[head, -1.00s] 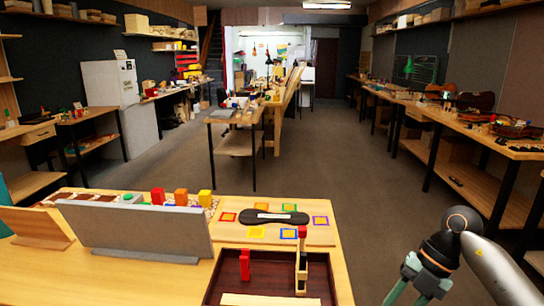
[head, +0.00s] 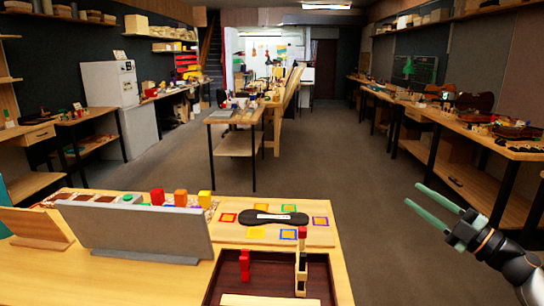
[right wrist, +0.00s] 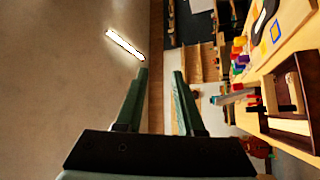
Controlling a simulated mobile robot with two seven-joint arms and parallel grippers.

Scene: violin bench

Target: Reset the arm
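My right gripper (head: 417,198) is at the right of the head view, over the floor and clear of the near bench. Its two green fingers are apart, pointing up and left, with nothing between them. In the right wrist view the fingers (right wrist: 160,73) are also spread and empty. My left gripper does not show in either view.
The near bench (head: 120,290) holds a dark red tray (head: 275,258) with a red piece (head: 245,265), a grey panel (head: 140,228), coloured blocks (head: 180,197) and a black case-shaped piece (head: 275,218). A long side bench (head: 490,150) runs along the right. The floor between is free.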

